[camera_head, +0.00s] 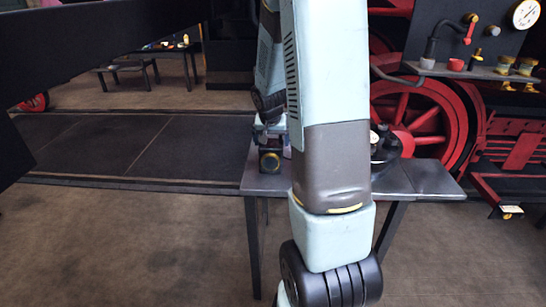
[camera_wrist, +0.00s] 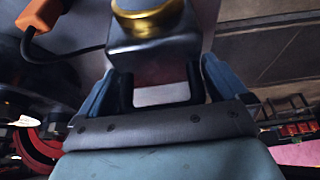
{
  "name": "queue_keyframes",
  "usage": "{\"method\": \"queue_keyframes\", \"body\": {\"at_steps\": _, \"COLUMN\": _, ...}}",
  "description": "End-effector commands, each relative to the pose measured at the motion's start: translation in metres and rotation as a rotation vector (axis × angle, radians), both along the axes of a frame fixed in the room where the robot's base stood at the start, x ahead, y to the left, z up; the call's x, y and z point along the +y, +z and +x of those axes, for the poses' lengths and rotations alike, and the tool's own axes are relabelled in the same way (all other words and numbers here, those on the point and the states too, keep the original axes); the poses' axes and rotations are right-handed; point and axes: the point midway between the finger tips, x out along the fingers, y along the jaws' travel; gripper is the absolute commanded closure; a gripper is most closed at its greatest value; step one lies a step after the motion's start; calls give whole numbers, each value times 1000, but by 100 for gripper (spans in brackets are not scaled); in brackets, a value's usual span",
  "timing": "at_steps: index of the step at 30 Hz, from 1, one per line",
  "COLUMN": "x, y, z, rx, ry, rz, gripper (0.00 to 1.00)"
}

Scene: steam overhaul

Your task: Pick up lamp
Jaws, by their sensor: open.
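The lamp (camera_head: 270,161), a small dark box with a brass-yellow ring, stands on the dark table (camera_head: 425,178) near its left end in the head view. In the wrist view the lamp (camera_wrist: 153,45) is at top centre, its yellow ring toward the top edge. A dark loop that looks like its handle lies between my fingers. My gripper (camera_wrist: 158,78) is open, with one blue-grey finger on each side of the loop. I cannot tell whether either finger touches it.
A dark round item (camera_head: 386,146) stands on the table to the right of my arm. An orange-handled tool (camera_wrist: 40,14) with a black cable shows in the wrist view. Red wheels (camera_head: 420,115) and a shelf with fittings (camera_head: 470,70) stand behind at right.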

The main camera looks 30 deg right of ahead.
Motion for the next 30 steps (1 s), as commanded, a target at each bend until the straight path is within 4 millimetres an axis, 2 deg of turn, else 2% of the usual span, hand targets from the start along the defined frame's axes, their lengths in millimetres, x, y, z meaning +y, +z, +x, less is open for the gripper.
{"method": "queue_keyframes", "body": {"at_steps": 4, "x": 0, "y": 0, "z": 0, "rx": 0, "ry": 0, "rz": 0, "gripper": 0}}
{"method": "queue_keyframes", "body": {"at_steps": 23, "x": 1, "y": 0, "z": 0, "rx": 0, "ry": 0, "rz": 0, "gripper": 60}}
{"method": "queue_keyframes", "body": {"at_steps": 30, "x": 1, "y": 2, "z": 0, "rx": -1, "ry": 0, "rz": 0, "gripper": 60}}
